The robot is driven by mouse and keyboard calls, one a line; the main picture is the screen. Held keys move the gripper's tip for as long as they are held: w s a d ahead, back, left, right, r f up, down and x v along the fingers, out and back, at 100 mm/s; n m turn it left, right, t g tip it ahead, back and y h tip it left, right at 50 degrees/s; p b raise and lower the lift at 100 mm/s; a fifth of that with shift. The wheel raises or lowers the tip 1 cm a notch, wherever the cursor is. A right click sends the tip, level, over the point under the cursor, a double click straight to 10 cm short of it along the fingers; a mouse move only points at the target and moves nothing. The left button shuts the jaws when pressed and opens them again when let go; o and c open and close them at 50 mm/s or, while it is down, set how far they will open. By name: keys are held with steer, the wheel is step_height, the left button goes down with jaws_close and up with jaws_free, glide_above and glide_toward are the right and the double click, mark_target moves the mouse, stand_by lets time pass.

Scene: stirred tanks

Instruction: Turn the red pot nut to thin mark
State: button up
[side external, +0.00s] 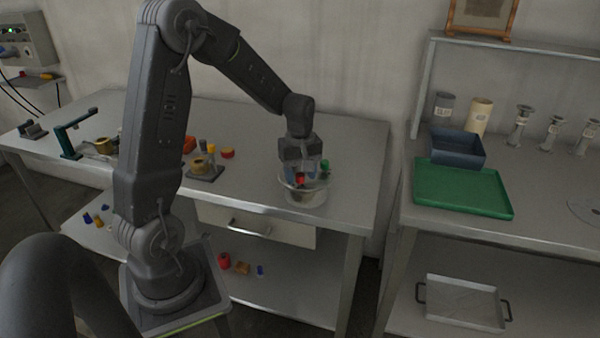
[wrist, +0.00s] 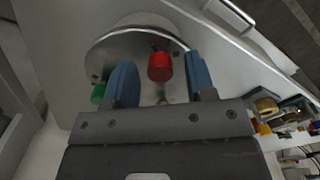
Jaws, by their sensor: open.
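The red pot nut (wrist: 160,67) is a small red cylinder on the round metal pot (wrist: 108,51). In the side view the red nut (side external: 300,179) shows low between the fingers, above the pale pot (side external: 306,196) near the bench's front right. My gripper (side external: 304,176) points down over the pot. Its blue fingers stand open, one on each side of the red nut, with gaps visible in the wrist view. A green nut (wrist: 98,93) sits outside the left finger there. I cannot make out the thin mark.
A drawer handle (side external: 248,228) is under the bench's front edge. A green tray (side external: 462,190) and blue bin (side external: 457,148) are on the right bench.

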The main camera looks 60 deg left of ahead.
steer(key=shift+c, duration=0.3)
steer(key=c, duration=0.9)
steer(key=shift+o, duration=0.2)
steer(key=shift+m, duration=0.3)
steer(key=m, duration=0.4)
steer(key=shift+m, duration=0.3)
steer(key=m, duration=0.5)
